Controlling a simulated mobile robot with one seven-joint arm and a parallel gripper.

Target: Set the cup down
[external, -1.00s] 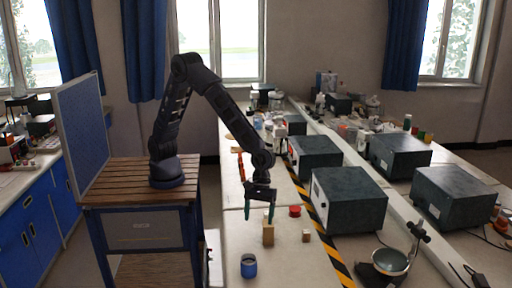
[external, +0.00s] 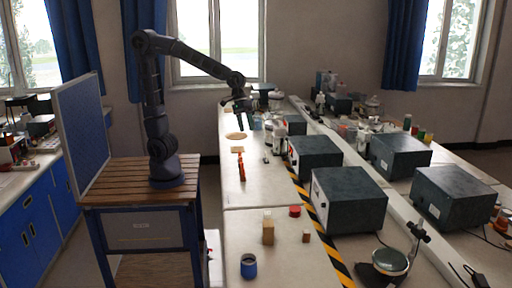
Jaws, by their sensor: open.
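A blue cup (external: 249,268) stands upright on the near end of the white bench. My gripper (external: 240,122) is raised over the far part of the bench, well away from the cup. Its jaws are open, and nothing shows between them. The cup is in full view, and no part of my arm touches it.
Near the cup stand a tan block-like bottle (external: 268,229), a small wooden cube (external: 306,237) and a red round piece (external: 295,211). An orange tool (external: 241,167) and a tan disc (external: 236,136) lie farther back. Dark instrument boxes (external: 349,200) line the right side.

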